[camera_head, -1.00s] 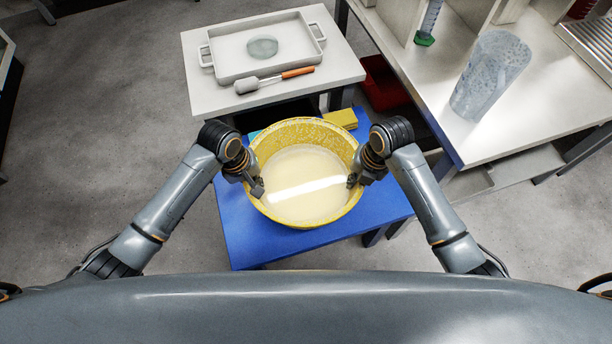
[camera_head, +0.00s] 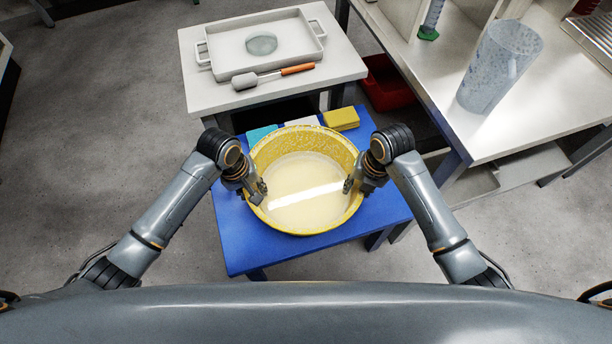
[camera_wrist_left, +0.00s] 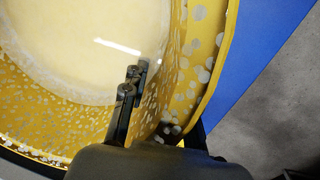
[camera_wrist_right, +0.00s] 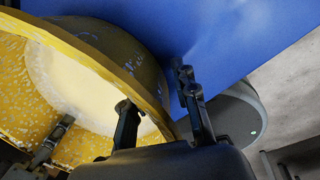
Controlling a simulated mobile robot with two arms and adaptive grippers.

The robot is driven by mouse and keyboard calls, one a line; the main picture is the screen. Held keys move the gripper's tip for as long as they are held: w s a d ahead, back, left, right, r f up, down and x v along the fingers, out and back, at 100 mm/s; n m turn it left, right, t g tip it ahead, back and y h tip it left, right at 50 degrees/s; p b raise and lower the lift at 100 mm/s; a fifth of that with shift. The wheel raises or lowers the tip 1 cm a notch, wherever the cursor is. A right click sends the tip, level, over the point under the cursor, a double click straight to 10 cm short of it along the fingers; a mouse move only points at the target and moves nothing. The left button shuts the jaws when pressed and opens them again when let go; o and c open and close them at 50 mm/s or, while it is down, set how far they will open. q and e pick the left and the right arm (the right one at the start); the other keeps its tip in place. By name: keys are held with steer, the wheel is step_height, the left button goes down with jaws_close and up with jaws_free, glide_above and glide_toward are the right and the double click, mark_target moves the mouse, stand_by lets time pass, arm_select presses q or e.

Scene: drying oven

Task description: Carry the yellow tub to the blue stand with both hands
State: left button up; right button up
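The yellow tub (camera_head: 308,141), speckled white inside and holding pale liquid, stands upright on the blue stand (camera_head: 235,245) in the head view. My left gripper (camera_head: 257,191) is at the tub's left rim. In the left wrist view its spread fingers straddle the tub wall (camera_wrist_left: 204,75), and the outer finger is partly hidden. My right gripper (camera_head: 352,187) is at the right rim. In the right wrist view one finger is inside the wall (camera_wrist_right: 152,88) and the other outside, with a clear gap. The tub's underside is hidden.
Teal, white and yellow blocks (camera_head: 341,118) lie on the stand behind the tub. A white table (camera_head: 200,95) behind holds a tray (camera_head: 226,71) and an orange-handled tool (camera_head: 297,70). A bench (camera_head: 450,105) with a clear container (camera_head: 497,68) stands at right. Floor at left is clear.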

arm_select(q)
steer(key=shift+d, duration=0.1)
arm_select(e)
steer(key=shift+a, duration=0.1)
arm_select(q)
steer(key=shift+r, duration=0.15)
arm_select(e)
steer(key=shift+r, duration=0.1)
arm_select(q)
step_height(320, 180, up, 12)
steer(key=a, duration=0.2)
steer(key=shift+s+f, duration=0.25)
steer(key=shift+s, duration=0.1)
arm_select(e)
step_height(320, 180, up, 12)
steer(key=d, duration=0.2)
steer(key=shift+s, duration=0.3)
steer(key=shift+a+f, duration=0.1)
steer(key=shift+f, duration=0.1)
